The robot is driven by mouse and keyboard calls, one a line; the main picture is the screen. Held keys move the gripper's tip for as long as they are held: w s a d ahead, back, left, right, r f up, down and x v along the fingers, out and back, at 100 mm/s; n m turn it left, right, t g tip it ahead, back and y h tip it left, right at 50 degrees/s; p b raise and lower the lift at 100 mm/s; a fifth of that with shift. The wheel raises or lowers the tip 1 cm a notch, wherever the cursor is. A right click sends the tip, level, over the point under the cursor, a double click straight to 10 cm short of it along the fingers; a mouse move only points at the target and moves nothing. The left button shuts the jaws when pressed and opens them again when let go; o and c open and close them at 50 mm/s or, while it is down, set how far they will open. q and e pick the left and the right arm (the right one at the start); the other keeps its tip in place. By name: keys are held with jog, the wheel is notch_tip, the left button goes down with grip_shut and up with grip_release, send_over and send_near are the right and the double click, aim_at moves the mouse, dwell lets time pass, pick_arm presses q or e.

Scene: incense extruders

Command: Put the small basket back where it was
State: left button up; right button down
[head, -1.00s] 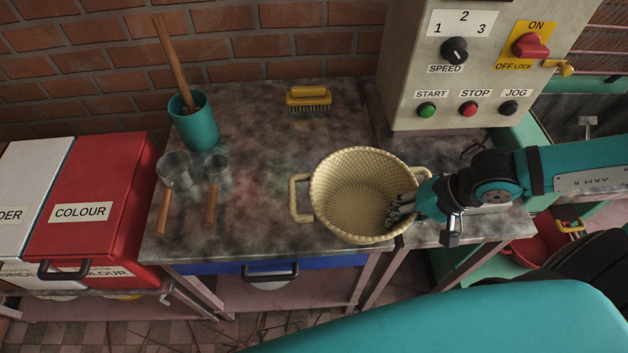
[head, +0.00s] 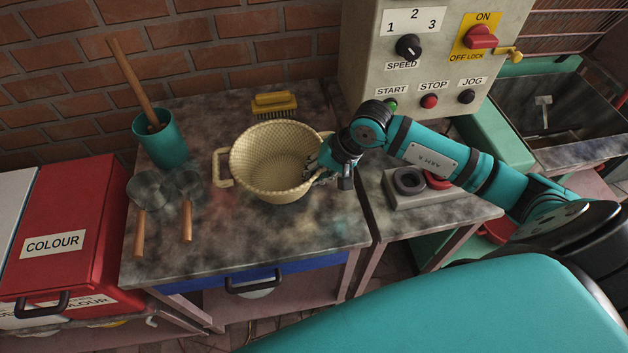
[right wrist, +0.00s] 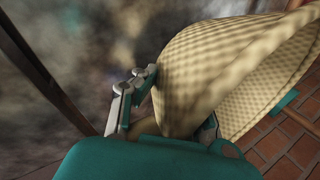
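The small basket (head: 262,160) is cream, woven and round, with a handle on each side. In the head view it is upright over the grey mottled table, near its back right part; I cannot tell whether its bottom touches the top. My right gripper (head: 320,172) is at its right side, with fingers across the rim beside the right handle. In the right wrist view the basket wall (right wrist: 205,80) runs between the fingers, one outside and one partly hidden. My left gripper is not in view.
A yellow brush (head: 275,104) lies just behind the basket. The control box (head: 440,75) rises at the back right. The table's front middle (head: 260,235) is clear.

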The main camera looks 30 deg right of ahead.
aim_at(314, 193)
notch_tip(314, 193, down, 3)
jog(key=shift+p, duration=0.65)
jog(key=shift+f, duration=0.25)
jog(key=shift+f, duration=0.1)
jog(key=c, duration=1.8)
grip_release()
jog(key=shift+o, duration=0.2)
